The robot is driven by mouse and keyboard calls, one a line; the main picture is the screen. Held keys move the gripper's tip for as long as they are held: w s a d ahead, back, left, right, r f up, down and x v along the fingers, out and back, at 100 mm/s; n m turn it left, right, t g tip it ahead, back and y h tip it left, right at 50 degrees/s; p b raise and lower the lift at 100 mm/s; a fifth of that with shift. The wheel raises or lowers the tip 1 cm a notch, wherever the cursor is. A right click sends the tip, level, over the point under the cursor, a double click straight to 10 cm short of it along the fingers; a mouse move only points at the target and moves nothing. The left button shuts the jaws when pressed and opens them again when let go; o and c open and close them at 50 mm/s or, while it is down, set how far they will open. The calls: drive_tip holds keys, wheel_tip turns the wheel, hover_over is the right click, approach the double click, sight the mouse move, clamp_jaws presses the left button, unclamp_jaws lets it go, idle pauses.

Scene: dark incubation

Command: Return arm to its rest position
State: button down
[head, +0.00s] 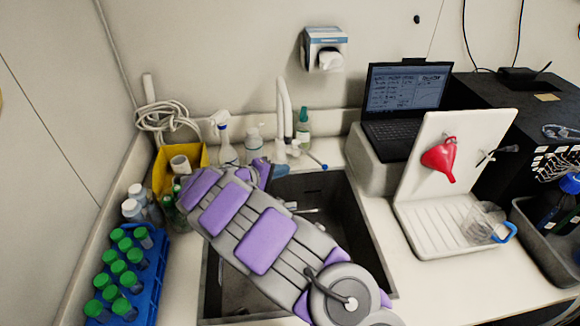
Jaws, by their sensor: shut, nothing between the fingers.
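My grey arm with purple panels (263,240) stretches from the bottom right up to the left, over the dark sink (338,205). Its round joint (345,293) is near the bottom edge. A smaller purple part of mine (262,172) shows behind the arm's far end, near the sink's back left corner. The arm hides much of the sink's left side. My gripper's fingers cannot be made out, and I see nothing held.
A blue rack (150,285) of green-capped tubes and a yellow bin (162,168) stand left of the sink. Several bottles and the faucet (284,110) stand behind it. A laptop (405,100), a white drying rack (440,205) and a grey tub (528,232) are right.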

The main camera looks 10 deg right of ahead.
drive_tip(key=shift+s+a, duration=0.15)
drive_tip(key=shift+r, duration=0.15)
drive_tip(key=s+d+r+m+g+y, duration=0.1)
drive_tip(key=s+d+r+m+g, duration=0.25)
drive_tip(key=s+d+r, duration=0.45)
drive_tip(key=s+d+r+m+g+y, duration=0.1)
drive_tip(key=s+d+r+m+g, duration=0.3)
drive_tip(key=s+d, duration=0.9)
drive_tip(key=s+a+y, duration=0.3)
drive_tip(key=s+a, duration=0.1)
drive_tip(key=s, duration=0.5)
drive_tip(key=s+a+f+g+y, duration=0.1)
drive_tip(key=s+a+y, duration=0.2)
drive_tip(key=s, duration=0.7)
drive_tip(key=s+a+f+n+g+y, duration=0.1)
drive_tip(key=s+a+y, duration=0.3)
drive_tip(key=s, duration=0.6)
drive_tip(key=shift+a, duration=1)
drive_tip(key=shift+f, duration=0.1)
